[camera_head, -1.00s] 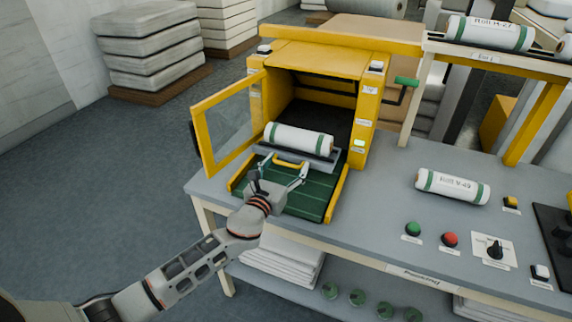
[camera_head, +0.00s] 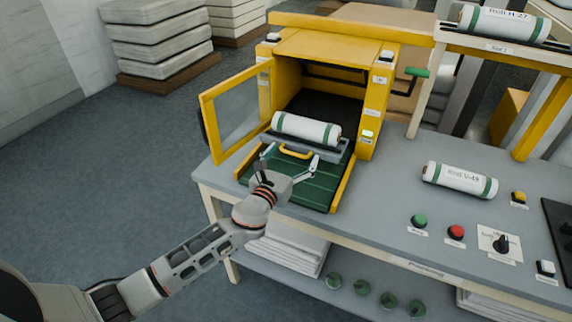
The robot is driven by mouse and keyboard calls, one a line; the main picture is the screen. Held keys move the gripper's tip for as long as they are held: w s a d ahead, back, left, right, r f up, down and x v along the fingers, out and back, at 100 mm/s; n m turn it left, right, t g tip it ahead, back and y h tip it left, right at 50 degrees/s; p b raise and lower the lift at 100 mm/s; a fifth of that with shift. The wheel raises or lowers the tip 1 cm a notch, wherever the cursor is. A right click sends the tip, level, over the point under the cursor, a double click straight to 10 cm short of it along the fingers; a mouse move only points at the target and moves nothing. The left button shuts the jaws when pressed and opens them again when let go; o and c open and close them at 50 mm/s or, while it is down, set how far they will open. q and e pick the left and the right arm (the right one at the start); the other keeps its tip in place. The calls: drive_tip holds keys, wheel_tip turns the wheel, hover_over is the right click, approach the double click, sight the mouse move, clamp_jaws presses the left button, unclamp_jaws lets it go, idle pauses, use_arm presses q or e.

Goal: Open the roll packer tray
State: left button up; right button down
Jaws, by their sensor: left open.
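The roll packer (camera_head: 330,48) is a yellow box on the grey table, its windowed door (camera_head: 238,108) swung open to the left. Its tray (camera_head: 331,150) has a grey front edge and a yellow handle (camera_head: 295,153). The tray sits at the packer's mouth over a green ribbed bed (camera_head: 312,188). A white roll with green bands (camera_head: 306,130) lies on the tray. My left gripper (camera_head: 289,163) is open just in front of the handle, fingers spread to either side of it. I cannot tell whether they touch it. My right gripper is not in view.
A second white roll (camera_head: 459,179) lies on the table to the right. Near the front edge are a green button (camera_head: 419,221), a red button (camera_head: 456,232) and a black knob (camera_head: 501,243). A rack above holds another roll (camera_head: 504,23).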

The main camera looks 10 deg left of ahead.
use_arm(q)
drive_tip(key=s, duration=0.3)
drive_tip(key=s+a, duration=0.1)
drive_tip(key=s, duration=0.3)
drive_tip(key=s+a, duration=0.1)
drive_tip(key=s, duration=0.3)
drive_tip(key=shift+s+a, duration=0.1)
drive_tip(key=s+a+f+n+g, duration=0.2)
drive_tip(key=s+f+n, duration=0.9)
drive_tip(key=n, duration=0.6)
drive_tip(key=s+a+f+n+g, duration=0.1)
drive_tip(key=s+f+n+g, duration=0.3)
drive_tip(key=s+f+n, duration=0.7)
drive_tip(key=s+n, duration=0.1)
drive_tip(key=n, duration=0.5)
drive_tip(key=shift+s+a+f+g+y, duration=0.3)
drive_tip(key=shift+a+g, duration=0.1)
